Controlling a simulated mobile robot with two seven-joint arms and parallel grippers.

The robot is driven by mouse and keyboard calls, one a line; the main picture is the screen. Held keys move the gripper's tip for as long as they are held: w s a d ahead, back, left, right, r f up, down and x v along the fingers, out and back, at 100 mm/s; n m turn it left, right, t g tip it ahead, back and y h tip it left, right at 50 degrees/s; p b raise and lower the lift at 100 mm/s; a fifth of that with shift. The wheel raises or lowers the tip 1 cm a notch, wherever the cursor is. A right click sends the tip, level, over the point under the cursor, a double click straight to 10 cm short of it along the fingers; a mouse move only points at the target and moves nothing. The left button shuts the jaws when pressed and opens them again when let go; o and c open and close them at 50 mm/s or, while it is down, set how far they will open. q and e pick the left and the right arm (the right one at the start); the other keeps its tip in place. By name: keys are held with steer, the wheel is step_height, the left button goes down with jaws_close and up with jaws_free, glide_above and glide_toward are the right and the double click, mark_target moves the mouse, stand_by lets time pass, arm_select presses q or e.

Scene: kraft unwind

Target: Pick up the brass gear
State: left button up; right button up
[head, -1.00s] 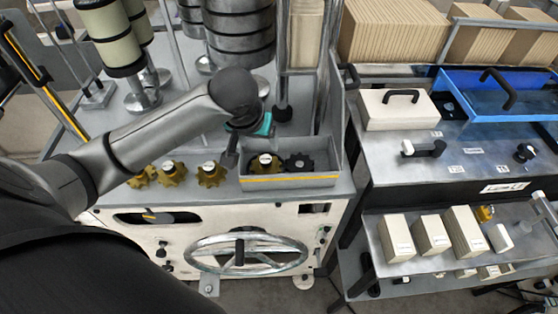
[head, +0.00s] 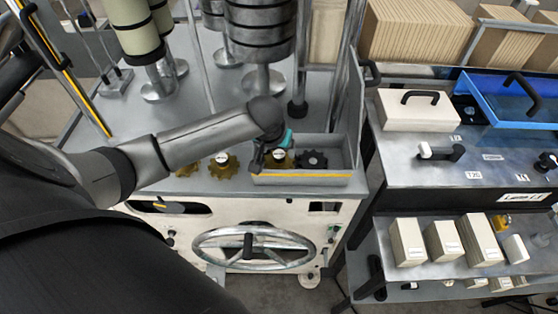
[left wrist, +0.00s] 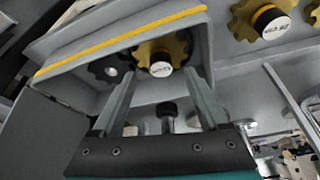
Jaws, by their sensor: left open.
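A brass gear with a white-topped hub stands in the grey tray (head: 300,180), partly hidden behind my left gripper in the head view. The same brass gear (left wrist: 147,50) shows in the left wrist view, just beyond and between the fingertips. My left gripper (head: 258,165) is open and points down at the tray's left part; its two spread fingers (left wrist: 162,74) show in the left wrist view with nothing gripped. Whether the fingers touch the gear I cannot tell. My right gripper is not in view.
A black gear (head: 314,158) sits right of the brass one in the tray. More brass gears (head: 222,166) stand outside, left of the tray. The tray walls and upright posts (head: 298,100) are close by. A handwheel (head: 250,248) is on the front panel below.

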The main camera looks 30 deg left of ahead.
mark_target(278, 155)
arm_select(q)
steer(key=shift+x, duration=2)
steer(key=shift+c, duration=0.4)
steer(key=shift+s+a, duration=0.1)
jaws_close()
steer(key=shift+r, duration=0.1)
